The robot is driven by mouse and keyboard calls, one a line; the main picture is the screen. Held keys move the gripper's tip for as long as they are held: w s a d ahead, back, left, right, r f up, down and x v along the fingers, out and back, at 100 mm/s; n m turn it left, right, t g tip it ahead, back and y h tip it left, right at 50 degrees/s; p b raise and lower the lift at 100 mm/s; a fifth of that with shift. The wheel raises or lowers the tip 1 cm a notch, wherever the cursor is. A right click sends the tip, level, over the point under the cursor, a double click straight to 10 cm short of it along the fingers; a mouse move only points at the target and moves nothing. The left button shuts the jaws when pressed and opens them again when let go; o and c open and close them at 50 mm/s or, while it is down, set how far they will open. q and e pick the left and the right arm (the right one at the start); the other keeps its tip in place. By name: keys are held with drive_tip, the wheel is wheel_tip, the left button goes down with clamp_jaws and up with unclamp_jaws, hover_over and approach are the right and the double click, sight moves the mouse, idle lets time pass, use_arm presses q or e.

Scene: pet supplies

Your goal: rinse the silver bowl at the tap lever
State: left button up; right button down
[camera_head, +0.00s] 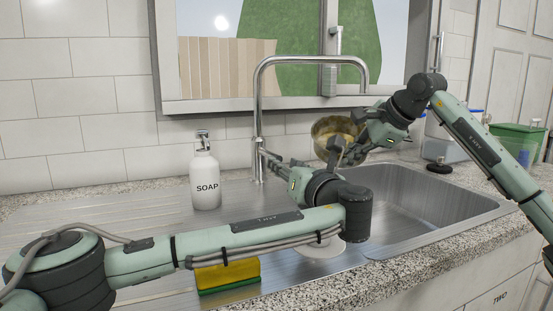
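A metal bowl (325,127), yellowish-brown inside, is tilted with its opening partly toward me. It hangs above the back of the sink (405,210), below and slightly left of the spout end of the tall silver tap (258,110). My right gripper (347,153) is at the bowl's near right rim and appears shut on it; its fingers cover part of the bowl. My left gripper (274,160) is close to the tap's lower body, where the lever would be. The lever is hard to make out behind the fingers, and I cannot tell whether they touch it.
A white soap bottle (206,178) stands left of the tap. A yellow and green sponge (228,275) and a white round dish (322,249) lie near the front, partly under my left arm. A green bin (514,139) and a small black object (438,168) are at the right.

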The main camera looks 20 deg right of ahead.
use_arm(q)
drive_tip(key=w, duration=0.6)
drive_tip(key=shift+a, duration=0.15)
drive_tip(key=shift+c, duration=0.5)
clamp_jaws()
